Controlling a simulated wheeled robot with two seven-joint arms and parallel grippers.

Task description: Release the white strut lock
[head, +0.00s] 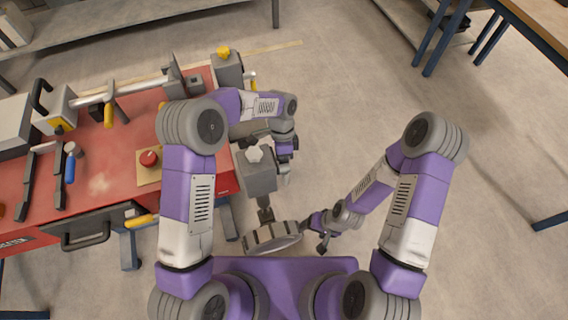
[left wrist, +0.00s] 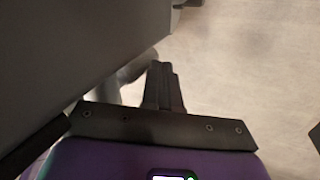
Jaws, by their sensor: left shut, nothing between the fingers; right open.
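A white lobed knob (head: 255,154), which looks like the white strut lock, sits on top of a grey block (head: 257,181) at the right side of the red bench. My left arm reaches over the bench's right edge, and its wrist is just right of the knob. My left gripper (left wrist: 164,88) is shut and empty in the left wrist view, beside a large dark grey surface (left wrist: 70,45). The knob cannot be made out in that view. In the head view the left fingertips are hard to make out. My right gripper (head: 316,232) is open and empty, low over the floor.
The red bench (head: 108,178) carries a red button (head: 148,158) and several tools. A yellow knob (head: 223,52) tops another grey block at its far end. A grey ringed wheel (head: 271,238) lies below the white knob's block. Open floor (head: 340,110) lies to the right.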

